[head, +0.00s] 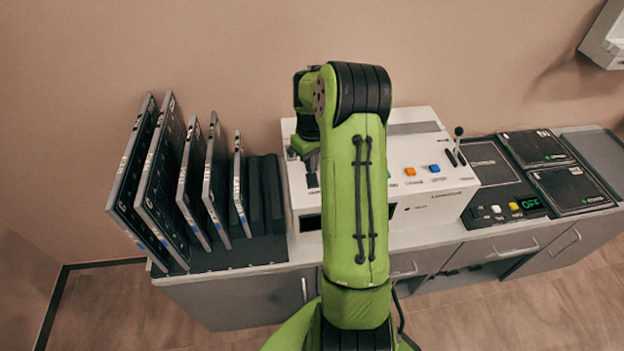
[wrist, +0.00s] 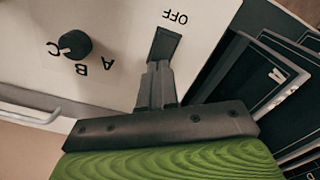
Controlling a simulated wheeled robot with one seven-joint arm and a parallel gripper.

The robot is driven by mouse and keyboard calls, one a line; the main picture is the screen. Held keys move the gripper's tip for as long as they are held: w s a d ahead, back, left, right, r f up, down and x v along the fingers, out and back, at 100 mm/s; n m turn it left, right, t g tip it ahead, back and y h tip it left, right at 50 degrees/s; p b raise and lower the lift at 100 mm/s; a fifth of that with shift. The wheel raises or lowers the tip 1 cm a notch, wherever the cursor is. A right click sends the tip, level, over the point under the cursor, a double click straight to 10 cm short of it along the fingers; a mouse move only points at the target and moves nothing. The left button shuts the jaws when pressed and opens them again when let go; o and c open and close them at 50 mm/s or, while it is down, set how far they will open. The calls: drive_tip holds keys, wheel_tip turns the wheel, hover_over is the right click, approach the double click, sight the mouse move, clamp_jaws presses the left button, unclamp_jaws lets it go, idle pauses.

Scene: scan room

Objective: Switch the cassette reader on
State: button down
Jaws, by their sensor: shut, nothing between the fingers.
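The cassette reader (head: 425,145) is a white box on the cabinet top, partly hidden behind my green arm in the head view. In the wrist view, its white panel (wrist: 120,20) carries a dark switch (wrist: 165,44) with the word OFF beside it, upside down in the picture. My gripper (wrist: 157,72) is shut and empty, its fingertips at the near end of the switch. I cannot tell whether they touch it. In the head view, my gripper (head: 312,181) is small, dark and partly hidden at the reader's left part.
A black knob (wrist: 75,44) marked A, B, C is beside the switch. Several upright cassettes (head: 160,180) stand left of the reader. Orange (head: 411,171) and blue (head: 435,168) buttons and a lever (head: 458,135) are on its right part.

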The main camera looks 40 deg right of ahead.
drive_tip(key=shift+f+b, duration=0.7)
drive_tip(key=shift+f, duration=0.25)
idle(0.4)
wheel_tip(320, 180, up, 7)
drive_tip(key=p, duration=0.5)
drive_tip(key=shift+r+p, duration=0.15)
drive_tip(key=shift+p, duration=0.2)
